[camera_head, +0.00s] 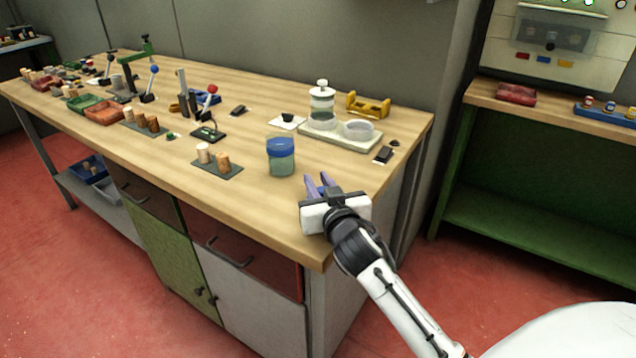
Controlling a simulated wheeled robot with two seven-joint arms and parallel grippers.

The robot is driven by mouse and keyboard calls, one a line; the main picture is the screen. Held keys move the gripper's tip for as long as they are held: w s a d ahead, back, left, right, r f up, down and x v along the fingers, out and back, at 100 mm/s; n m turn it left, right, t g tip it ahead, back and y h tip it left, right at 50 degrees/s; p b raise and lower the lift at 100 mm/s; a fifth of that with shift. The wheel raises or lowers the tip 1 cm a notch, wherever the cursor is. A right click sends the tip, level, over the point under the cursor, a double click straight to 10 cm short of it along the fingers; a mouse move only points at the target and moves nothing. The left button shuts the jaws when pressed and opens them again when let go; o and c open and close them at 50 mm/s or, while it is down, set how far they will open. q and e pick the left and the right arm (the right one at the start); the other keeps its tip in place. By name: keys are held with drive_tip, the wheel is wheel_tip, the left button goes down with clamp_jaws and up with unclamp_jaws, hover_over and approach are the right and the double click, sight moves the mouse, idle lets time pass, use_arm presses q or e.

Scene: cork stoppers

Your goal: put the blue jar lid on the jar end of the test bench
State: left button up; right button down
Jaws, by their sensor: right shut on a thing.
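My right gripper (317,180) is at the near right edge of the table, its two purple fingers pointing away from me. It is shut on a small blue thing (321,190), mostly hidden between the fingers; I cannot tell if this is the jar lid. A jar (281,165) with a blue top (281,147) and greenish lower part stands upright just left of the fingers, apart from them. Behind, a pale tray-like stand (366,146) carries a clear dish (358,130) at its right and a white-topped container (322,100) at its left. My left gripper is out of view.
A dark mat (217,170) with cork stoppers lies left of the jar. A yellow rack (368,105) is at the back. A small dark block (383,155) lies near the right edge.

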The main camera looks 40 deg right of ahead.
drive_tip(key=shift+f, duration=0.15)
drive_tip(key=c, duration=1.6)
unclamp_jaws()
drive_tip(key=shift+o, duration=0.2)
drive_tip(key=shift+s+r, duration=0.1)
drive_tip(key=shift+r, duration=0.1)
drive_tip(key=v, duration=1.1)
drive_tip(key=shift+s+a, duration=0.1)
drive_tip(key=shift+s, duration=0.3)
